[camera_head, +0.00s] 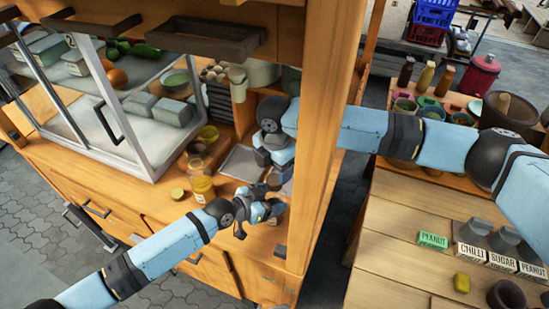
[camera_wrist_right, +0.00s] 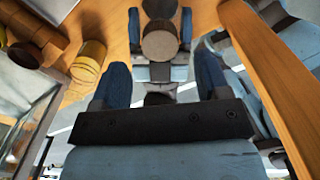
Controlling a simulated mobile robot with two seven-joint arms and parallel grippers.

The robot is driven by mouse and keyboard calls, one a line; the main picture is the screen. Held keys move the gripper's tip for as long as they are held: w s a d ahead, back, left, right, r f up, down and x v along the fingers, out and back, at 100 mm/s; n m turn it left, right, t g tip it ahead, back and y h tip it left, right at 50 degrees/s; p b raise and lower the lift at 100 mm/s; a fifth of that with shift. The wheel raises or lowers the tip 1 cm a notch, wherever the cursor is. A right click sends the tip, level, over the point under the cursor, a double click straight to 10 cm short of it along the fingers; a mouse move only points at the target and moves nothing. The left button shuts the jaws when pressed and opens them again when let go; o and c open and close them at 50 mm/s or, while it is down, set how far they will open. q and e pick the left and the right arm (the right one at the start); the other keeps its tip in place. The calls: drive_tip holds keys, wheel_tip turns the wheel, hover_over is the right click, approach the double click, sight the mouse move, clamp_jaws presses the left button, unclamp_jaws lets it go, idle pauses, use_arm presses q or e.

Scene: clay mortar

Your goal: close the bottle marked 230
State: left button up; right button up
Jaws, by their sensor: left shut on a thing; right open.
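My left gripper (camera_head: 262,211) is at the counter's front edge, shut on a small brownish bottle (camera_head: 257,213) that it largely hides. No mark 230 is readable. My right gripper (camera_head: 274,183) is above and just beyond the left one, pointing down. In the right wrist view its blue fingers (camera_wrist_right: 163,80) stand wide apart with nothing between their tips. Beyond them a round brown top (camera_wrist_right: 160,42) shows in front of my left gripper. I cannot tell if it is a cap or the bottle itself.
A glass jar with yellow contents (camera_head: 202,188) stands left of my grippers, with a round lid-like piece (camera_head: 177,194) beside it. A grey tray (camera_head: 241,163) lies behind. A wooden post (camera_head: 322,130) stands close on the right. The glass case (camera_head: 125,100) is at left.

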sight(274, 179)
drive_tip(key=shift+f, duration=2.35)
drive_tip(key=c, duration=0.9)
drive_tip(key=shift+c, duration=0.2)
drive_tip(key=m, duration=0.3)
drive_tip(key=shift+s, duration=0.1)
drive_tip(key=m, duration=0.3)
drive_tip(key=shift+m, duration=0.4)
